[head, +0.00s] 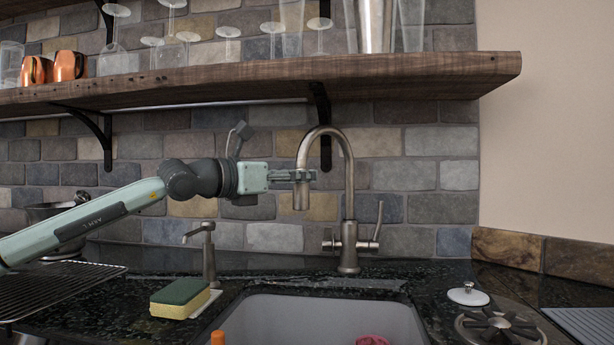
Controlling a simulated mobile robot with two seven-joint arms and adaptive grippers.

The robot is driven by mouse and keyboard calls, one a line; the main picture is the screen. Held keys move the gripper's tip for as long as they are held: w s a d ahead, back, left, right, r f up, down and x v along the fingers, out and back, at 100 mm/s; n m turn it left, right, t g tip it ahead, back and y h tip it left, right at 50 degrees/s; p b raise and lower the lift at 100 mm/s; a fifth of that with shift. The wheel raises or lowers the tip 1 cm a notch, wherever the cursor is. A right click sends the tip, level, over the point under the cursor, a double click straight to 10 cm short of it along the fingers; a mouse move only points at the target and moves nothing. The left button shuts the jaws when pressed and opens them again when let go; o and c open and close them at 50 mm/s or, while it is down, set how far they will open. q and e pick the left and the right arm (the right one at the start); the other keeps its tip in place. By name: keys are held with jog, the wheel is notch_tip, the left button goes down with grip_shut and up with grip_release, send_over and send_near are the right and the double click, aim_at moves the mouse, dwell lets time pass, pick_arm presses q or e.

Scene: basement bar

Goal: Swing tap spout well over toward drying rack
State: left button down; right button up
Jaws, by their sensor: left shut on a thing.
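The tap (350,200) is a brushed-metal gooseneck standing behind the sink. Its spout (301,198) arches to the left and its end points down above the counter and the sink's back edge. My left gripper (304,175) comes in from the left and is shut on the spout's downward part, near its end. The tap's lever (379,222) stands up on the right of its base. A black wire rack (62,290), which looks like the drying rack, lies on the counter at the far left. My right gripper is out of view.
A soap dispenser (208,250) and a green-yellow sponge (180,298) stand left of the sink (300,310). A wooden shelf (250,78) with glasses hangs above my arm. A metal bowl (50,211) is behind the rack. A grey ribbed mat (585,324) lies at the right.

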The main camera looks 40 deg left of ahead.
pick_arm(q)
jog(key=shift+a+f, duration=0.1)
jog(key=c, duration=1.7)
grip_release()
jog(key=shift+c, duration=0.2)
jog(key=o, duration=0.5)
jog(key=shift+s+a, duration=0.15)
jog(key=shift+a, duration=0.05)
jog(key=shift+d, duration=0.1)
jog(key=shift+r, duration=0.25)
notch_tip(320, 180, up, 10)
jog(key=shift+f, duration=0.15)
